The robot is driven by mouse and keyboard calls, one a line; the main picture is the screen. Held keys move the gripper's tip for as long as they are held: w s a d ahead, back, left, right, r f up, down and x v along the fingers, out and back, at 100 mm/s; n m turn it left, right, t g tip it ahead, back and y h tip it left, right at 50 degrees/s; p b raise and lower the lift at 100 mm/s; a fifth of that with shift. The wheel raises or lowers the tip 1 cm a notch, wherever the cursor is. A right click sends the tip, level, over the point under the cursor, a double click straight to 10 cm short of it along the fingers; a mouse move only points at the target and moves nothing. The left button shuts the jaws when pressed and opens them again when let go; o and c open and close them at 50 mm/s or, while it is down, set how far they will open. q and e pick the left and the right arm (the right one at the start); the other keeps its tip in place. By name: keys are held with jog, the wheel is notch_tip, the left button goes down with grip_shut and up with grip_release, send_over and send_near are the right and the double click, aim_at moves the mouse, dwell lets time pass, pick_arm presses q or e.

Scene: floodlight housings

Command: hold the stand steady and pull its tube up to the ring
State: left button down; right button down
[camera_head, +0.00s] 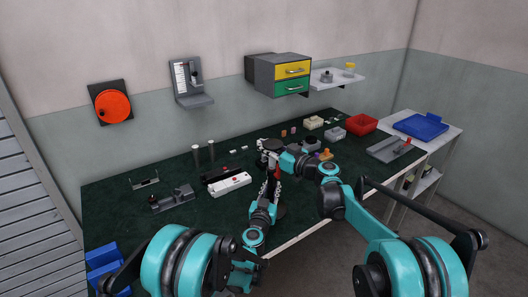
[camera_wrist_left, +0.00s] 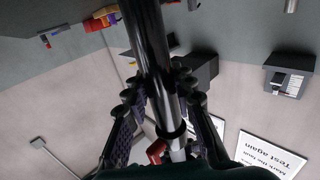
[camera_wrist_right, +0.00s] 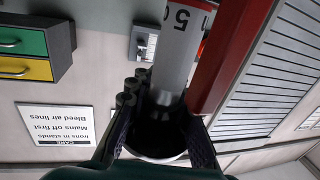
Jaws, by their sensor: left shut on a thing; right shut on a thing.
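The stand stands upright near the front edge of the bench; its dark round base (camera_head: 281,212) shows beside my left gripper. My left gripper (camera_head: 271,190) is shut low on the stand. The left wrist view shows its fingers either side of the stand's dark pole (camera_wrist_left: 146,45), chrome tube (camera_wrist_left: 165,103), black collar and red knob (camera_wrist_left: 157,150). My right gripper (camera_head: 268,155) is shut higher up, on a dark cylindrical end (camera_wrist_right: 160,135) of the stand's upper part. A white piece marked 5 and a red bar (camera_wrist_right: 228,55) lie beyond it. The ring cannot be made out.
A white strip box (camera_head: 230,185) and a grey fixture (camera_head: 172,199) lie left of the stand. Small parts, a red bin (camera_head: 362,124) and a grey tray (camera_head: 389,149) are to the right. Blue bins (camera_head: 103,262) sit at the front left.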

jog(key=c, duration=1.3)
grip_release()
jog(key=shift+c, duration=0.2)
jog(key=shift+d, duration=0.1)
jog(key=v, duration=1.2)
pick_arm(q)
jog(key=c, duration=1.2)
grip_release()
